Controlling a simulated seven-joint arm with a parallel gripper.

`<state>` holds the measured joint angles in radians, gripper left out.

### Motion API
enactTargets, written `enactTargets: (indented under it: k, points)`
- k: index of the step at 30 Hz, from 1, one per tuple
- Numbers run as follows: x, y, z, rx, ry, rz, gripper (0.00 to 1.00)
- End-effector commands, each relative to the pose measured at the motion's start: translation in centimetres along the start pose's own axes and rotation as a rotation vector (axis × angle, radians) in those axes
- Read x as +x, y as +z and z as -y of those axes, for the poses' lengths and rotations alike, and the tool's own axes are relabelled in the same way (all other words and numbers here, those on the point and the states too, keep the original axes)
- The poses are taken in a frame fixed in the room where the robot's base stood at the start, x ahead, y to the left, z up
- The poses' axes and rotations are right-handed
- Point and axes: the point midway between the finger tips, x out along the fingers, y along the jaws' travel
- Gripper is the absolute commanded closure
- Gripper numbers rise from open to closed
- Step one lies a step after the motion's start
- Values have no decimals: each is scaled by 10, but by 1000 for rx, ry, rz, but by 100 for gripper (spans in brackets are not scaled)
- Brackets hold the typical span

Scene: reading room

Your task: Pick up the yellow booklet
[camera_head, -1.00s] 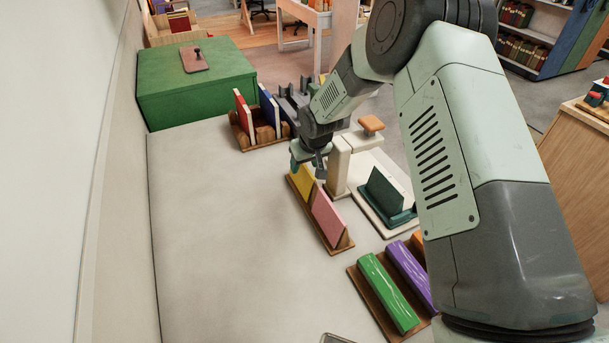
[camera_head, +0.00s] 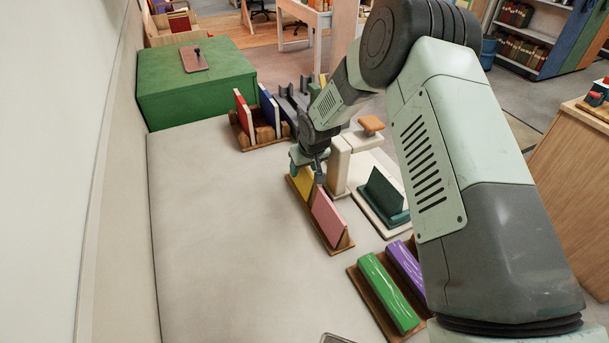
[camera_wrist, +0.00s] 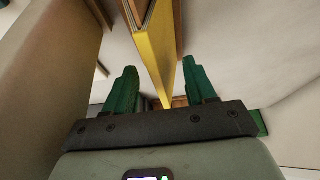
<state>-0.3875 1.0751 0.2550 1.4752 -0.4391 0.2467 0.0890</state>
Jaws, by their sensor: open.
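The yellow booklet (camera_head: 304,184) stands upright in a wooden rack (camera_head: 343,244), beside a pink booklet (camera_head: 328,215). My gripper (camera_head: 308,172) is at the booklet's far upper end in the head view and hides part of it. In the wrist view the yellow booklet (camera_wrist: 161,45) runs between the two green fingers of my gripper (camera_wrist: 161,88). The fingers are apart, with a gap visible on each side of the booklet.
A white stand with an orange top (camera_head: 371,124) is close to the right of my gripper. A dark green booklet (camera_head: 383,192) sits in a holder beside it. A rack with red and blue booklets (camera_head: 267,105) is behind. The table's left side (camera_head: 210,230) is clear.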

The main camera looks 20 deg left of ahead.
Motion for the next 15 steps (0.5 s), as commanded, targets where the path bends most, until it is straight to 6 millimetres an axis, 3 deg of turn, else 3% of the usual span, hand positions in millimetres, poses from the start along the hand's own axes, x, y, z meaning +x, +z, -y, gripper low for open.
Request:
enactTargets:
  k: [5, 15]
  points:
    - [0, 0, 0, 0, 0, 0, 45]
    - [0, 0, 0, 1, 0, 0, 95]
